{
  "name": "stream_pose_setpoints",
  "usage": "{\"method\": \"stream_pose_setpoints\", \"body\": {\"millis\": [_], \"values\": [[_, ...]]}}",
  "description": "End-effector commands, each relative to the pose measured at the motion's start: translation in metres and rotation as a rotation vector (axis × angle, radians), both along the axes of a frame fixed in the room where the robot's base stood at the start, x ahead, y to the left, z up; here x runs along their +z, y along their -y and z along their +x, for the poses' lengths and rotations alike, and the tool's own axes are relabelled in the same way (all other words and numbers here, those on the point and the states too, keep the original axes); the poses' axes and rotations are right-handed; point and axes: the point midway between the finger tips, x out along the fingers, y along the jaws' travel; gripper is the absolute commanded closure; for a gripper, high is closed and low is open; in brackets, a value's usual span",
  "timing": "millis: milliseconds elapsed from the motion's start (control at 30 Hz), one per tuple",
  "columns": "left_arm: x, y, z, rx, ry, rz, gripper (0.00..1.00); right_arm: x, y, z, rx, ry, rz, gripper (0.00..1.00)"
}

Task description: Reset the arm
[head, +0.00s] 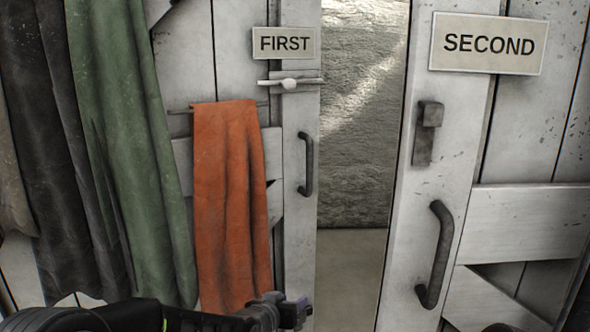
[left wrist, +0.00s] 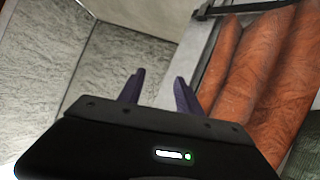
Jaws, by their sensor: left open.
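My left arm comes in along the bottom of the head view. Its gripper (head: 296,312) is low, in front of the doors and just right of the orange cloth's lower end. In the left wrist view the two fingers of the left gripper (left wrist: 160,92) stand apart with nothing between them. Behind them are a pale textured wall and the door edge. My right gripper does not show in either view.
A door with a FIRST sign (head: 287,43) carries a bolt (head: 290,83) and dark handle (head: 306,165). Orange cloth (head: 232,205) hangs beside it, green cloth (head: 125,140) further left. The SECOND door (head: 410,200) has a handle (head: 436,255). A gap opens between the doors.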

Motion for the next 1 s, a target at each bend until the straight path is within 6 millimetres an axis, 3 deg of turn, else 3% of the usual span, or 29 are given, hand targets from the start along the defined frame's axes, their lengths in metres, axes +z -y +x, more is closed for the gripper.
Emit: {"method": "stream_pose_setpoints", "body": {"millis": [100, 167, 300, 400, 500, 600, 700, 1000], "values": [[-0.076, -0.011, -0.058, 0.011, -0.209, 0.009, 0.59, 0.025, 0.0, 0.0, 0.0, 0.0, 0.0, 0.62], [-0.11, -0.017, -0.093, 0.017, -0.315, 0.011, 0.59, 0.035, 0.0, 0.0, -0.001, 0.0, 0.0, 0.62], [-0.173, -0.034, -0.19, 0.04, -0.565, 0.011, 0.59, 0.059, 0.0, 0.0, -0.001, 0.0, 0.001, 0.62], [-0.198, -0.044, -0.265, 0.058, -0.74, 0.005, 0.59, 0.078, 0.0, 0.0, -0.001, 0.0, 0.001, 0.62], [-0.208, -0.051, -0.332, 0.074, -0.89, -0.006, 0.59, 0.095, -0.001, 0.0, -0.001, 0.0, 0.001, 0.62], [-0.207, -0.055, -0.38, 0.086, -1.0, -0.022, 0.59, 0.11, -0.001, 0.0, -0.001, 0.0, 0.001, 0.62], [-0.204, -0.059, -0.4, 0.111, -1.057, -0.043, 0.59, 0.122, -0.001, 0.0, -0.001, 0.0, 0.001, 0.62], [-0.208, -0.063, -0.401, 0.127, -1.063, -0.051, 0.59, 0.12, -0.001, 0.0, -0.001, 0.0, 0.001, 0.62]]}}
